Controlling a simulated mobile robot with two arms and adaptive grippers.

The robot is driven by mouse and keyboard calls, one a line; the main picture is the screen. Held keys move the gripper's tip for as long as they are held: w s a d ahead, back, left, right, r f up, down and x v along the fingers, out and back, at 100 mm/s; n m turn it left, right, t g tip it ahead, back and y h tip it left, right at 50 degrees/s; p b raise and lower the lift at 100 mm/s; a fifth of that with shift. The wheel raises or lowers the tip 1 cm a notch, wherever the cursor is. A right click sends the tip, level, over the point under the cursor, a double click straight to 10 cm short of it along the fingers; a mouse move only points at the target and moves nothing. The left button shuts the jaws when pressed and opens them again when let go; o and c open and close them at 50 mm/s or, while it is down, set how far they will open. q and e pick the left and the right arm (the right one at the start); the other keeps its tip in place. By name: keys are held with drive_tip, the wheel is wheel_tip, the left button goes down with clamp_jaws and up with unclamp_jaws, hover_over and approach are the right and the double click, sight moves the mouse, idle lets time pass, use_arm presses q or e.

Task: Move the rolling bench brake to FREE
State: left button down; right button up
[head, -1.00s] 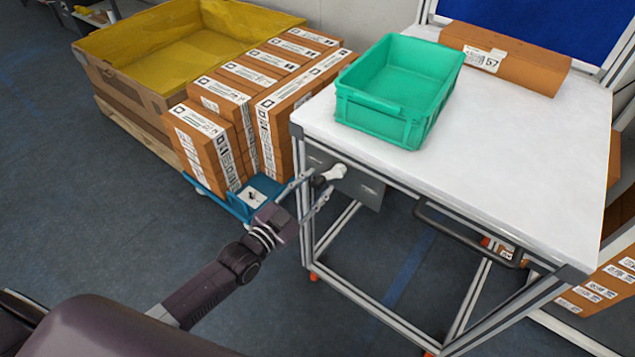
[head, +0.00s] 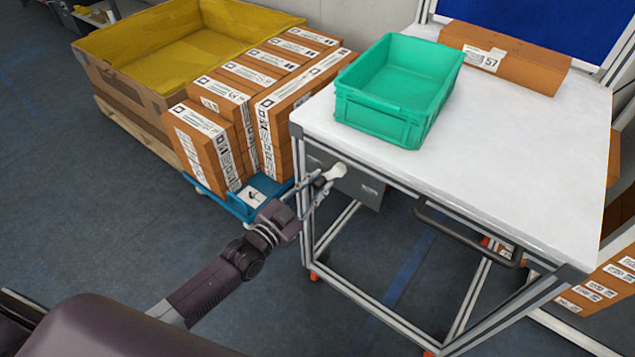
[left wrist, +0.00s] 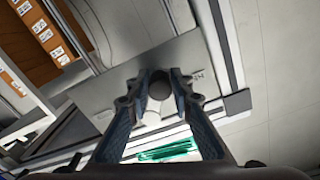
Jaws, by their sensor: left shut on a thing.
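The rolling bench (head: 520,150) stands at the right with a white top. A grey brake plate (head: 365,188) is fixed under its near left corner. The brake lever, with a pale end (head: 336,171), sticks out from this plate. My left gripper (head: 318,184) is at the lever, with its fingers around it. In the left wrist view the lever's dark round end (left wrist: 162,88) shows between the two fingertips (left wrist: 165,84), shut on it. My right gripper is not in view.
A green crate (head: 385,105) and a long brown box (head: 505,58) are on the bench top. A black handle bar (head: 465,236) runs along the bench's front. Stacked boxes (head: 240,110) on a blue cart stand to the left. Floor in front is clear.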

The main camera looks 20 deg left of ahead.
sight(355, 189)
use_arm(q)
drive_tip(key=shift+r+n, duration=0.15)
drive_tip(key=shift+n, duration=0.15)
drive_tip(key=d+n, duration=0.1)
drive_tip(key=n, duration=0.1)
drive_tip(key=s+d+n, duration=0.1)
drive_tip(key=n, duration=0.2)
drive_tip(key=d+f+n+p, duration=0.1)
drive_tip(key=n, duration=0.1)
drive_tip(key=shift+s+d+n, duration=0.15)
drive_tip(key=shift+d+n, duration=0.25)
drive_tip(key=n, duration=0.1)
drive_tip(key=d+n, duration=0.1)
drive_tip(key=n, duration=0.1)
drive_tip(key=d+n, duration=0.1)
drive_tip(key=shift+s+d+r+p, duration=0.15)
drive_tip(key=shift+s+r+p, duration=0.15)
drive_tip(key=shift+s, duration=0.1)
drive_tip(key=shift+s+d+r+n, duration=0.15)
drive_tip(key=shift+d+n, duration=0.2)
drive_tip(key=shift+n, duration=0.6)
drive_tip(key=shift+s+d+r+n, duration=0.15)
drive_tip(key=shift+d+n, duration=0.2)
drive_tip(key=shift+n, duration=0.6)
drive_tip(key=shift+r, duration=0.1)
drive_tip(key=c, duration=1.8)
unclamp_jaws()
drive_tip(key=shift+o, duration=0.2)
drive_tip(key=shift+s+d, duration=0.1)
drive_tip(key=v, duration=1.2)
